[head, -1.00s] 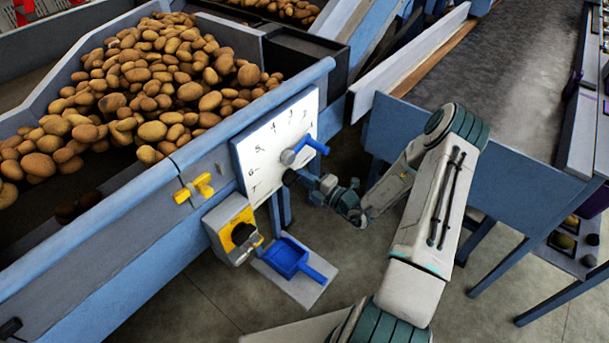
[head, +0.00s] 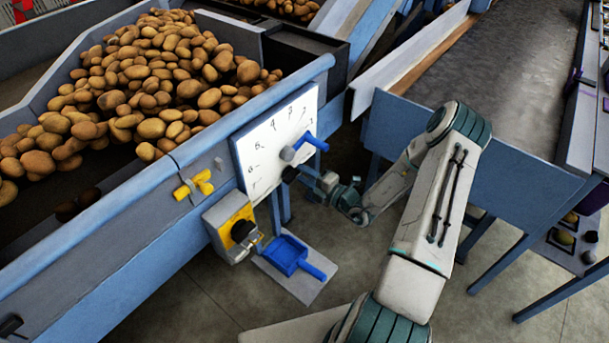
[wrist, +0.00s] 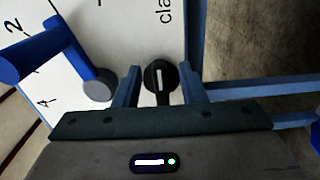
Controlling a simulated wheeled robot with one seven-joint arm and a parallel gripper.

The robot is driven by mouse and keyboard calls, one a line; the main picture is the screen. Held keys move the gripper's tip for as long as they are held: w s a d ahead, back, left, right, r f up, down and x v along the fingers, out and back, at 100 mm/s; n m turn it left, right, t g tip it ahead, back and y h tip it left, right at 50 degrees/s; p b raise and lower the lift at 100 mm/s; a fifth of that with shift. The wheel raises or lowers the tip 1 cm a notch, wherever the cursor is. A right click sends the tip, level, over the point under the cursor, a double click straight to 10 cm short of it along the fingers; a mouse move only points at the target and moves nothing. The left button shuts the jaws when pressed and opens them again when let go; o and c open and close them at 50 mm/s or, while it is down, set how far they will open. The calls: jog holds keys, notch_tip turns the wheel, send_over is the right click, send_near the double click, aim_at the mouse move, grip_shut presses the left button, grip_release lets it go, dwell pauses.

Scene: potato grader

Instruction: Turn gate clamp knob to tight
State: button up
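The clamp knob (wrist: 160,76) is a round black knob with a pale bar on it, beside the printed letters "cla" in the wrist view. In the head view it is a small dark shape (head: 290,174) at the lower right of the white dial plate (head: 265,150). My gripper (wrist: 159,78) is open, with one blue finger on each side of the knob. Gaps show between the knob and both fingers. In the head view my gripper (head: 306,180) is close to the plate. Finger depth against the knob is hard to tell.
A blue lever (head: 312,142) on a grey hub sits just above the knob. It fills the left of the wrist view (wrist: 45,52). A yellow wing knob (head: 194,186), a yellow panel box (head: 232,222) and a blue scoop (head: 287,256) are to the left and below.

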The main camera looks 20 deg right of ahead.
jog(key=b+v, duration=0.1)
jog(key=v, duration=1.2)
jog(key=shift+s+d, duration=0.15)
jog(key=s+a+r+n+g, duration=0.4)
jog(key=a+r+n+g, duration=0.25)
jog(key=n, duration=0.65)
jog(key=s+a+r+n+g, duration=0.55)
jog(key=a+n+g, duration=0.2)
jog(key=n, duration=0.45)
jog(key=s+d+r+n+t+h, duration=0.1)
jog(key=s+r+n+h, duration=0.2)
jog(key=n, duration=0.8)
jog(key=s+d+r+n+t+h, duration=0.1)
jog(key=s+d+r+n+h, duration=0.1)
jog(key=s+r+n+h, duration=0.2)
notch_tip(320, 180, up, 6)
jog(key=n+h, duration=0.3)
jog(key=n, duration=0.3)
jog(key=shift+s+n+h, duration=0.25)
jog(key=shift+n+h, duration=0.05)
jog(key=shift+n, duration=0.1)
jog(key=shift+f, duration=0.15)
